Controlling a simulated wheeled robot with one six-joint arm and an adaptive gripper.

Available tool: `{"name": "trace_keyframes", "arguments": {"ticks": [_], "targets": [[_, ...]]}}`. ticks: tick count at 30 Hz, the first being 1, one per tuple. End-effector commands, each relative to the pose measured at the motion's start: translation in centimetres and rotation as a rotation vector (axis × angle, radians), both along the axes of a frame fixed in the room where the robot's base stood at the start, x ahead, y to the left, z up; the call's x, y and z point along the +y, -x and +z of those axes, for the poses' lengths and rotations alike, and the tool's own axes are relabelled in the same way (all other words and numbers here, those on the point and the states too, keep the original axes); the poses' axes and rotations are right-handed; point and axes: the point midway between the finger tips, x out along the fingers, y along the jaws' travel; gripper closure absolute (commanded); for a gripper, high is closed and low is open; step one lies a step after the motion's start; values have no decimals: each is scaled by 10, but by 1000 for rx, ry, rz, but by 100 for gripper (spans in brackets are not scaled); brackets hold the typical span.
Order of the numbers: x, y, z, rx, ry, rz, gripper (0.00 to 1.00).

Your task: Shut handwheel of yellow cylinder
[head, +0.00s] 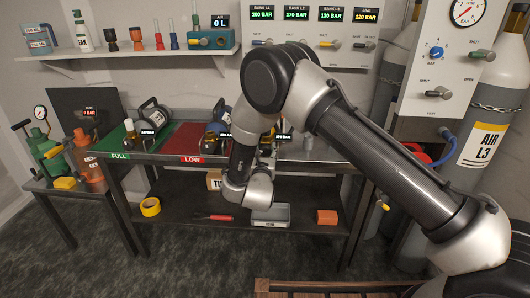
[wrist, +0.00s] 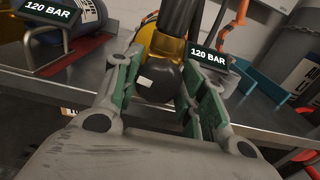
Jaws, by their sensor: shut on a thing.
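In the wrist view, the yellow cylinder (wrist: 172,50) lies ahead of me, with dark parts over it and a 120 BAR tag (wrist: 208,58) at its right. A dark round handwheel (wrist: 155,84) is at its near end. My gripper (wrist: 160,78) has its green-padded fingers on either side of the handwheel and is shut on it. The fingers cover its sides, and I cannot tell how far it is turned. In the head view, my arm hides the gripper and most of the yellow cylinder.
A blue cylinder (wrist: 85,12) with a 120 BAR tag lies left of my gripper in the wrist view. The bench has a green FULL area (head: 115,143) and a red LOW area (head: 185,140). A lower shelf holds yellow tape (head: 150,207) and a grey tray (head: 271,215).

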Motion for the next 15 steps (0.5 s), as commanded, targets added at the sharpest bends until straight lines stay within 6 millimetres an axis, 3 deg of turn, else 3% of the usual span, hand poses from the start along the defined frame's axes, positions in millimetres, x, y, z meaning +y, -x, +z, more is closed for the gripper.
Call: {"name": "trace_keyframes", "arguments": {"ticks": [1,2,5,15], "targets": [[-1,1,-3,7,4,0,83],[-1,1,-3,7,4,0,57],[-1,1,-3,6,4,0,39],[0,1,-1,2,2,0,37]]}}
